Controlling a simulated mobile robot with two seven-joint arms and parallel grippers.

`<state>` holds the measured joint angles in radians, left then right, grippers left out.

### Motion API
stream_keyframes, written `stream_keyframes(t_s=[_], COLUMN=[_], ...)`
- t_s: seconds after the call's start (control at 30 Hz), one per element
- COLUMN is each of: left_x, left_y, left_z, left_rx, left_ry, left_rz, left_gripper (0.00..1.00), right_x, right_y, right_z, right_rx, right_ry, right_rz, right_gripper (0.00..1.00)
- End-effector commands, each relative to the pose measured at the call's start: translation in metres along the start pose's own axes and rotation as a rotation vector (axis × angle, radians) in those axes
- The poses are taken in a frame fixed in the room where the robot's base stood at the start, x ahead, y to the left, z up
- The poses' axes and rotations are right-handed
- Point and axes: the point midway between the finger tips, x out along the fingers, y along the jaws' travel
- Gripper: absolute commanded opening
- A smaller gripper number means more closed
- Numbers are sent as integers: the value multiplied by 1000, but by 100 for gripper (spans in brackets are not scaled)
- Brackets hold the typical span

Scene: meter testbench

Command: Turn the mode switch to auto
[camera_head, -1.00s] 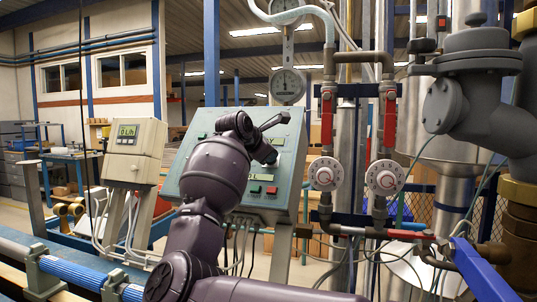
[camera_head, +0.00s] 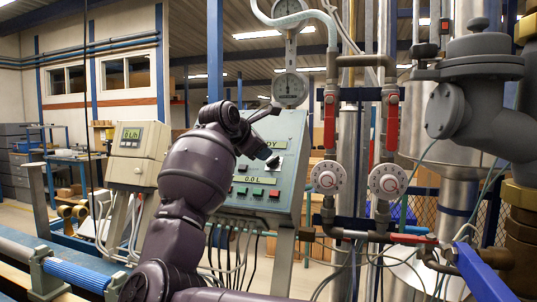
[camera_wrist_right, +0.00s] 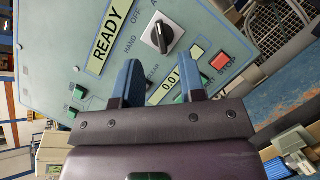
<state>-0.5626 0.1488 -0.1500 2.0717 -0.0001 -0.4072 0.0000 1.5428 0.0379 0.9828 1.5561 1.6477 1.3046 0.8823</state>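The mode switch (camera_wrist_right: 162,37) is a black knob on a pale square plate on the blue-green control panel (camera_wrist_right: 50,65), with HAND, OFF and a partly hidden A-label around it. I cannot tell which label it points at. In the right wrist view my right gripper (camera_wrist_right: 161,66) is open, its two blue fingers apart and nothing between them. The knob lies just beyond the fingertips, in line with the gap. In the head view the right gripper (camera_head: 264,153) is in front of the panel (camera_head: 294,128) and hides part of it. My left gripper is not in view.
Green and red buttons (camera_head: 274,194) and a 0.0 L display (camera_head: 262,178) sit low on the panel. A white meter box (camera_head: 138,138) stands to its left. Pipes with red valve handles (camera_head: 391,128) and white dials (camera_head: 327,177) stand to its right.

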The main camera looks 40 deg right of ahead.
Motion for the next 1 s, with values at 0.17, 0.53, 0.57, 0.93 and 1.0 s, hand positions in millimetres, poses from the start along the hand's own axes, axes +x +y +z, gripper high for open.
stream_keyframes(t_s=[0.17, 0.53, 0.57, 0.93, 1.0], left_x=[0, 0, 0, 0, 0], left_y=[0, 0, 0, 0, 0], left_z=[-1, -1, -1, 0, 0], left_rx=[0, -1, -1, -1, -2], left_ry=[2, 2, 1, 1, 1], left_rz=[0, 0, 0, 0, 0], left_gripper=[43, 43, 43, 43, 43], right_x=[-28, -45, -45, -45, -45], right_y=[0, 0, 0, 0, 0], right_z=[0, 0, 0, 0, 0], right_rx=[0, 0, 0, 0, 0], right_ry=[1, 0, 0, -1, -1], right_rz=[1, -1, -1, -1, -1], right_gripper=[37, 37, 37, 37, 37])
